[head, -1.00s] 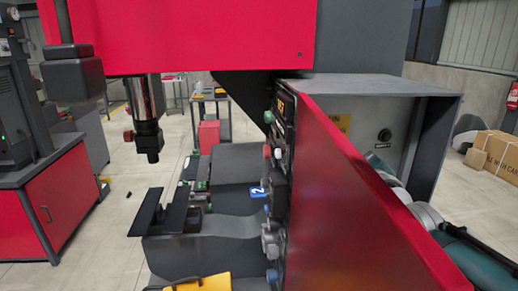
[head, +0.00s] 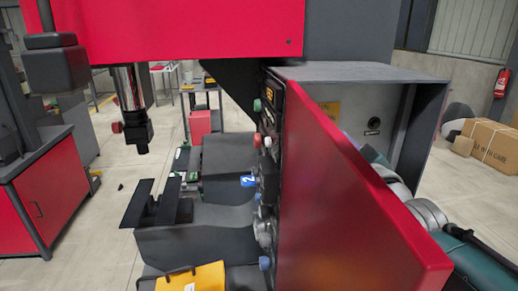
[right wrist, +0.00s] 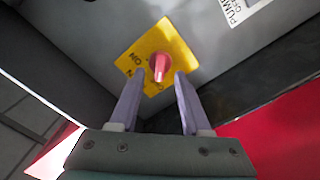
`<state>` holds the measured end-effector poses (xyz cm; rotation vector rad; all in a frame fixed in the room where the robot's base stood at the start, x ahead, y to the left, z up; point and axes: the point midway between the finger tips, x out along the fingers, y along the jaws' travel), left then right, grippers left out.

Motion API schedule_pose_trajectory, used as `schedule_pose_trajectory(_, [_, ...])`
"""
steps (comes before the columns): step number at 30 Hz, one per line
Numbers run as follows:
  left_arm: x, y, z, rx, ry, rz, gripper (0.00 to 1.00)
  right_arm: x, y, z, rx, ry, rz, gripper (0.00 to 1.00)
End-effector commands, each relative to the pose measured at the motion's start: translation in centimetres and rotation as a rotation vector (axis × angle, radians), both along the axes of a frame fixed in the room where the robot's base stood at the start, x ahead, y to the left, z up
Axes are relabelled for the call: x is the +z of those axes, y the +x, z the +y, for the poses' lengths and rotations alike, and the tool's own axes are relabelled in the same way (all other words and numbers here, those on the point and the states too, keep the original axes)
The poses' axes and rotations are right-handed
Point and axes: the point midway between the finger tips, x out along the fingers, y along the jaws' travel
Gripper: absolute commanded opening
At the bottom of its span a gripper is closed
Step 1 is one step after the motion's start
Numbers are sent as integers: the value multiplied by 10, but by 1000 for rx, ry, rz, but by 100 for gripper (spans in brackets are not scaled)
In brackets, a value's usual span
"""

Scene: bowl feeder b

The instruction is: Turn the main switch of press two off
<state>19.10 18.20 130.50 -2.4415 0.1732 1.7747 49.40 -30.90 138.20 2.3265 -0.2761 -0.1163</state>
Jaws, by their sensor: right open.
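Press two, with a blue "2" tag (head: 249,181), stands in the middle of the head view. Its grey side cabinet (head: 360,72) is open, with the red door (head: 350,200) swung toward me. In the right wrist view, the main switch is a red knob (right wrist: 159,67) on a yellow plate (right wrist: 172,46) with "ON" lettering. My right gripper (right wrist: 158,75) is open, its fingers on either side of the knob; I cannot tell whether they touch it. In the head view the door hides this gripper. My left gripper is not in view.
A dark round fitting (head: 374,123) is on the cabinet's back wall. Knobs and buttons (head: 267,142) line the press front, left of the door. A yellow item (head: 195,277) lies at the bottom. A cardboard box (head: 490,137) and a fire extinguisher (head: 501,83) are at the far right.

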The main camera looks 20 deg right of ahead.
Motion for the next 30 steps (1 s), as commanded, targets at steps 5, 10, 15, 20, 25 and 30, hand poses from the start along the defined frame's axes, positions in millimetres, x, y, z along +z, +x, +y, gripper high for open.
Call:
schedule_pose_trajectory(5, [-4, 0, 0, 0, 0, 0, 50, -2, -32, 8, 1, 0, 2, 48])
schedule_pose_trajectory(10, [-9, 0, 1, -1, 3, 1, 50, -3, -57, 14, 0, 1, 3, 48])
schedule_pose_trajectory(15, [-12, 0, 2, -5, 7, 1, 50, -1, -71, 17, 1, 0, 1, 48])
schedule_pose_trajectory(20, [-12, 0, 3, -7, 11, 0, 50, 0, -75, 18, 0, 0, 0, 48])
schedule_pose_trajectory(25, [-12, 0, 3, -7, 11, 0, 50, 0, -74, 18, 1, 1, 0, 48])
schedule_pose_trajectory(30, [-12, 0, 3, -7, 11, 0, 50, 0, -74, 18, 0, 1, 0, 48])
